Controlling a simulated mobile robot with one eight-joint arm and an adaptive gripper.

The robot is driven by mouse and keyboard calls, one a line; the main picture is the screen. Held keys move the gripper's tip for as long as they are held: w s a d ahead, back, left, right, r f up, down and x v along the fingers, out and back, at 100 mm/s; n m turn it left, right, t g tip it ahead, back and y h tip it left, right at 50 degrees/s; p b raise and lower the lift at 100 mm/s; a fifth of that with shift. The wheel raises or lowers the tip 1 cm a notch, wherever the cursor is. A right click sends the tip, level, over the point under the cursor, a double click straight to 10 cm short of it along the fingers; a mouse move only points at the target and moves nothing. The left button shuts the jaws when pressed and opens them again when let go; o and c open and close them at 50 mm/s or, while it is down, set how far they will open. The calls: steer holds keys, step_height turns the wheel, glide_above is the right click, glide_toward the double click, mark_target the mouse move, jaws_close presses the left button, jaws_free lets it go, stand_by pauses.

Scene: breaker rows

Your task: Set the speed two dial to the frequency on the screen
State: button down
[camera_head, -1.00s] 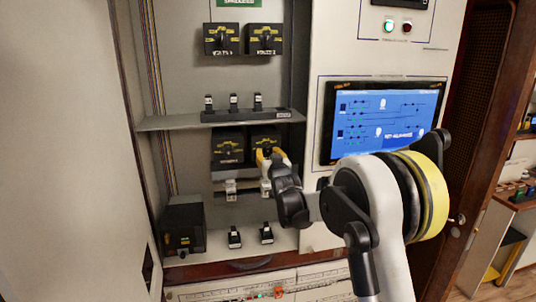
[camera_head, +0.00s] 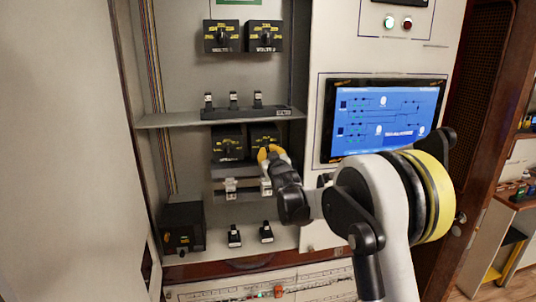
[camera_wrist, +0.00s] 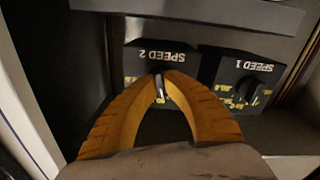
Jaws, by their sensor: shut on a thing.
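The speed two dial (camera_wrist: 160,88) is a dark knob with a pale pointer line on a black box (camera_wrist: 184,62). The box's SPEED 2 label appears upside down in the wrist view. My gripper (camera_wrist: 161,80) has its orange fingers closed around the knob, which hides part of the dial's yellow scale. In the head view, my gripper (camera_head: 268,152) covers the lower part of this box (camera_head: 263,132). The screen (camera_head: 385,118) is blue with a line diagram and small text; I cannot read the frequency.
The speed one dial (camera_wrist: 246,88) sits close beside it, at the right in the wrist view. A shelf (camera_head: 190,121) with small switches runs above the speed boxes. Two Volts boxes hang higher up. Several small switches stand below my gripper.

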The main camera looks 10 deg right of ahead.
steer(key=shift+n+b, duration=0.6)
steer(key=shift+n, duration=1.7)
steer(key=c, duration=1.5)
jaws_free()
steer(key=s, duration=1.2)
